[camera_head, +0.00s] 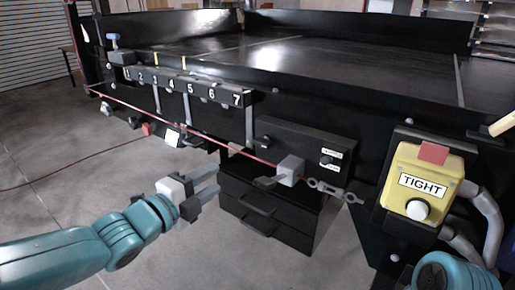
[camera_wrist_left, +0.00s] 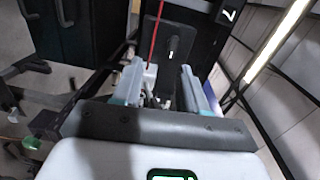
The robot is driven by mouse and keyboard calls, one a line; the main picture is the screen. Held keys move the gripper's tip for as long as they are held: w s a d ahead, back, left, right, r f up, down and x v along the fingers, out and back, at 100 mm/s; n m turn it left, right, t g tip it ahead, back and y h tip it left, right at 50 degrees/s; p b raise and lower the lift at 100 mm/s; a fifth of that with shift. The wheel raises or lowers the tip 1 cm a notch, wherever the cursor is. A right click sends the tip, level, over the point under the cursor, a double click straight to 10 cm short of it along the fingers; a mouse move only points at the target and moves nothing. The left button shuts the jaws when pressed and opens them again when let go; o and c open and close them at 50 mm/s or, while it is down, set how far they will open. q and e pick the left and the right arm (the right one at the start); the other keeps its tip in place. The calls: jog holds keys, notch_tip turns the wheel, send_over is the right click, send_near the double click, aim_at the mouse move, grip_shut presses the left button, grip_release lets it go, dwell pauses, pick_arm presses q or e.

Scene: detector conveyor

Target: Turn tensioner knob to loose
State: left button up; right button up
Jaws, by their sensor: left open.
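A small knob (camera_head: 327,160) with two small labels, too small to read, sits on a black box under the conveyor's edge. A yellow box (camera_head: 398,178) marked TIGHT stands at the right, with a round white knob or button (camera_head: 417,209) and a red piece on top. I cannot tell which is the tensioner knob. My left gripper (camera_head: 214,182) is open and empty, left of the black box and apart from both. In the left wrist view its open jaws (camera_wrist_left: 162,66) have a red cable (camera_wrist_left: 155,35) beyond them. My right gripper is not in view.
The red cable (camera_head: 205,137) runs along the conveyor's front through a grey block (camera_head: 290,169) to a metal link (camera_head: 325,188). Numbered blocks (camera_head: 185,85) line the conveyor's edge. Black drawers (camera_head: 265,212) stand below. The floor around my left arm is open.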

pick_arm(q)
notch_tip(320, 180, up, 2)
jog(key=s+b, duration=0.1)
jog(key=s, duration=0.1)
jog(key=p, duration=0.3)
send_near(260, 145)
jog(key=shift+m+t+h, duration=0.3)
jog(key=shift+h, duration=0.1)
jog(key=x, duration=0.9)
jog(key=shift+w+f, duration=0.25)
jog(key=shift+f, duration=0.1)
grip_shut()
